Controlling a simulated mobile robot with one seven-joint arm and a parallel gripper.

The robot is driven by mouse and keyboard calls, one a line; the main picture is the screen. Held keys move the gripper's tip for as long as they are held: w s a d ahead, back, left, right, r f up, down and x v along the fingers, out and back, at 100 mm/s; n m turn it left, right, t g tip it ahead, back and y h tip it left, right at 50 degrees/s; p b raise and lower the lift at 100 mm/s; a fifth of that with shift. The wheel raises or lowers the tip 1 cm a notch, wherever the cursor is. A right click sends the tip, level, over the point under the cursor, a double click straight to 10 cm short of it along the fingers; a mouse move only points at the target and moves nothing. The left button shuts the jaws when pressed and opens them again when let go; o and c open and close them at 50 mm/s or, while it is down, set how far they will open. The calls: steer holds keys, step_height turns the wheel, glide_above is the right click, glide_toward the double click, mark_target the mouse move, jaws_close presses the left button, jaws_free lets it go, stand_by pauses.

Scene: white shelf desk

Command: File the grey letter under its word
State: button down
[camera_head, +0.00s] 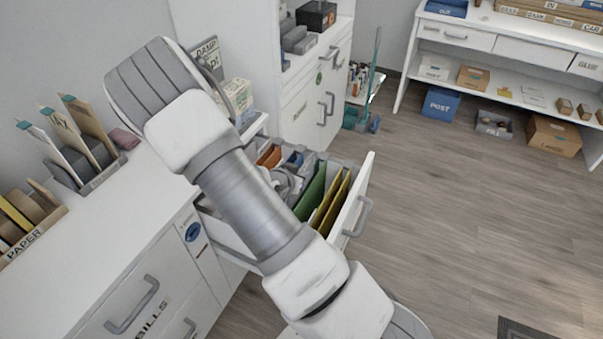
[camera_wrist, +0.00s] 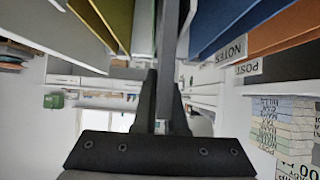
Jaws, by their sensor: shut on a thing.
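In the wrist view my gripper (camera_wrist: 164,75) is shut on a thin grey sheet, the grey letter (camera_wrist: 169,35), seen edge-on between the fingers. It stands between hanging folders: yellow ones (camera_wrist: 118,18) on the left, and blue (camera_wrist: 215,20) and orange (camera_wrist: 285,32) ones on the right. Tabs reading NOTES (camera_wrist: 231,49) and POST (camera_wrist: 248,68) show upside down. In the head view the folders sit in an open drawer (camera_head: 352,200), with green (camera_head: 311,190) and yellow (camera_head: 330,203) ones visible. My arm hides part of the drawer there. The letter's lower edge and its word are not readable.
A desk top with a paper rack (camera_head: 30,222) and a letter rack (camera_head: 85,165) lies left of the drawer. A white cabinet (camera_head: 318,95) stands behind it. A shelf desk (camera_head: 500,45) with boxes is at the back right. The wooden floor on the right is mostly clear.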

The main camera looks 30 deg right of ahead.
steer(key=shift+f+b, duration=0.95)
steer(key=shift+f, duration=0.4)
steer(key=c, duration=0.9)
jaws_free()
steer(key=p+v, duration=0.6)
steer(key=v, duration=1.1)
steer(key=shift+s, duration=0.15)
steer(key=shift+a+r, duration=0.1)
